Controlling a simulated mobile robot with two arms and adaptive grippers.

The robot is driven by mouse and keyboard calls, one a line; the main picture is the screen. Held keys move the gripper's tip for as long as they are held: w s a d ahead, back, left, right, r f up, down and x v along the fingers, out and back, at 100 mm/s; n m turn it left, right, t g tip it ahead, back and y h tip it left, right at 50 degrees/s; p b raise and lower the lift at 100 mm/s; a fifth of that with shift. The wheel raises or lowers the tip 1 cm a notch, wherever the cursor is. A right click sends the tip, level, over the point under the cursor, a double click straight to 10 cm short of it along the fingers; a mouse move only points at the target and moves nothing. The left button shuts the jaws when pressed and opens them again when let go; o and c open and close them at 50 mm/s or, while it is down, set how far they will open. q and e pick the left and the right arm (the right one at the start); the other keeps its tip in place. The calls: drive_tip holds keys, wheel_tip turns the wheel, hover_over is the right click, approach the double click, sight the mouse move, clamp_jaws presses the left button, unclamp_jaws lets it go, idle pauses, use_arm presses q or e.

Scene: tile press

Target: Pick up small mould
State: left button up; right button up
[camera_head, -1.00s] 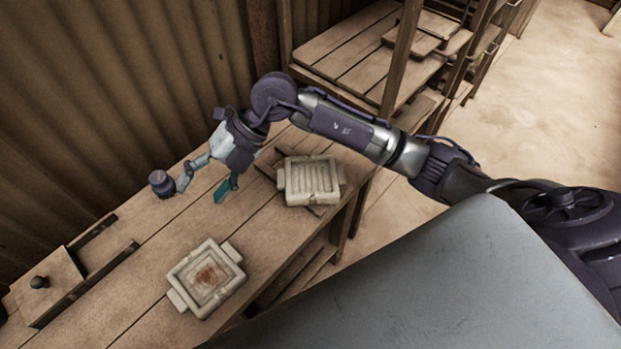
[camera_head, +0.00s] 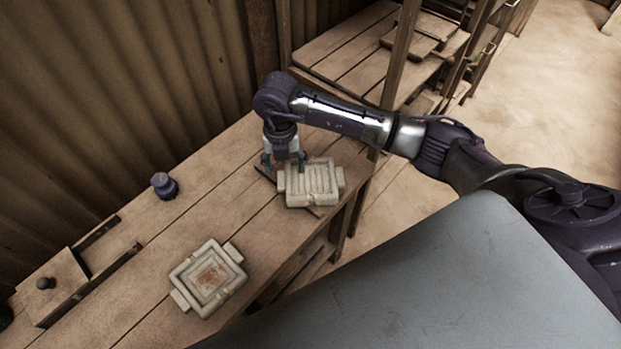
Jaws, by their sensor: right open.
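Two pale moulds with side handles lie on the wooden bench. The ridged mould (camera_head: 312,184) is at the right, near the bench's front edge, on a dark flat wooden piece. The other mould (camera_head: 207,277), with a reddish-brown patch inside, lies nearer to me at the lower middle. I cannot tell for sure which one the task calls small. My right gripper (camera_head: 284,163) is open and points down at the back left edge of the ridged mould, by its left handle. I cannot tell if the fingers touch it. My left gripper is not in view.
A small dark round pot (camera_head: 164,186) stands at the back of the bench (camera_head: 150,240). A wooden block with a knob (camera_head: 50,288) sits between rails at the left. A wooden shelf rack (camera_head: 385,70) stands beyond the bench. The bench between pot and moulds is clear.

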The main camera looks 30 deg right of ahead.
sight(284, 179)
drive_tip(key=f, duration=0.1)
drive_tip(key=f+p, duration=0.2)
drive_tip(key=f, duration=0.1)
drive_tip(key=shift+w+a, duration=0.2)
drive_tip(key=shift+w, duration=0.1)
drive_tip(key=shift+f, duration=0.65)
drive_tip(key=shift+w, duration=0.1)
clamp_jaws()
drive_tip(key=shift+r, duration=0.1)
